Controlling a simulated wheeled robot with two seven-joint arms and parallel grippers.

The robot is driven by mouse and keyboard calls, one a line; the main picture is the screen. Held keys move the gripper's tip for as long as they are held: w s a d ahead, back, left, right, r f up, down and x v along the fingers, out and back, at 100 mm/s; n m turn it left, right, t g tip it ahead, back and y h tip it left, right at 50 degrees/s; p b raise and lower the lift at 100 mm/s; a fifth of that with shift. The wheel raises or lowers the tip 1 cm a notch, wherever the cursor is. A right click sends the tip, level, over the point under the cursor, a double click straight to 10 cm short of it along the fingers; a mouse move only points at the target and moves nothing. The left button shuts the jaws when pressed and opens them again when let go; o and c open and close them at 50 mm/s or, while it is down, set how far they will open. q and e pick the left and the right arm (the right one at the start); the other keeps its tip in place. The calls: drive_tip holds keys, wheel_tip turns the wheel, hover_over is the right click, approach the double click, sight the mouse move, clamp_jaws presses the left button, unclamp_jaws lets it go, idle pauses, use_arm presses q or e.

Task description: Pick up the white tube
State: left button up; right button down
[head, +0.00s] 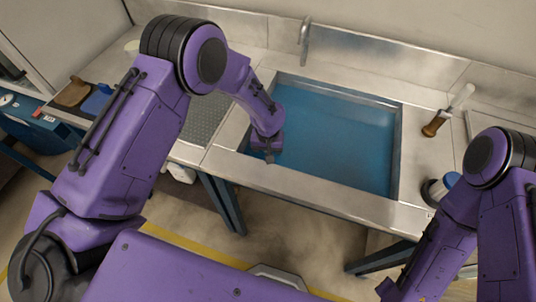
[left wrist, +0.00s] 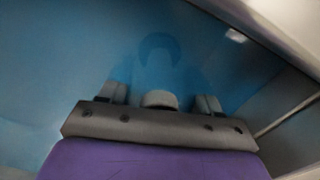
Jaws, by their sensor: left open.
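A pale white tube-like piece (head: 461,96) sticks up at a tilt from a brown bottle-like object (head: 434,125) on the counter right of the basin; I cannot tell if it is the task's tube. My left gripper (head: 269,156) points down over the left part of the blue basin, far from that piece. In the left wrist view its two fingers (left wrist: 161,94) are apart, with blue surface beyond. A grey-white rounded piece (left wrist: 160,99) shows between them; I cannot tell if it is part of the gripper. My right gripper is outside the frames.
The blue basin (head: 330,140) has a raised metal rim and a tap (head: 305,32) behind it. A ribbed drainboard (head: 203,120) lies to the left. The basin looks empty.

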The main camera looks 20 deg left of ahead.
use_arm(q)
drive_tip(key=shift+f, duration=0.15)
clamp_jaws()
